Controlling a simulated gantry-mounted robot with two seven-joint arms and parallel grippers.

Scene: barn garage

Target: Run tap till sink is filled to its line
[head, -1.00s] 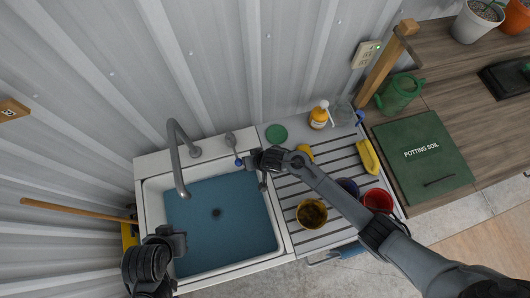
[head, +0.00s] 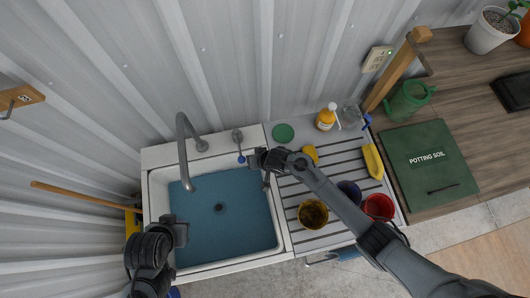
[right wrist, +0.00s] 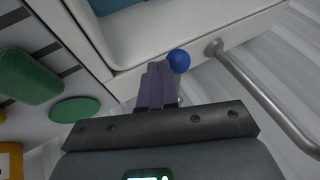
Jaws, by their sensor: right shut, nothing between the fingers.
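The white sink (head: 281,232) holds blue-tinted water (head: 235,235) with the dark drain (head: 219,208) visible through it. I cannot make out a fill line. The grey tap spout (head: 183,150) arches over the basin's left part; no stream shows. The tap lever (head: 238,137) with a blue knob (head: 241,158) stands on the back ledge. My right gripper (head: 255,160) is shut and empty just right of the knob. In the right wrist view its fingers (right wrist: 158,85) are beside the blue knob (right wrist: 179,60); contact is unclear. My left gripper (head: 182,232) hangs over the front left; its jaws are unclear.
The ribbed drainboard (head: 330,185) right of the sink carries a yellow pot (head: 313,214), a red pot (head: 378,207), a dark blue pot, an amber bottle (head: 326,117) and a green disc (head: 283,133). A wooden handle (head: 80,195) leans at the left.

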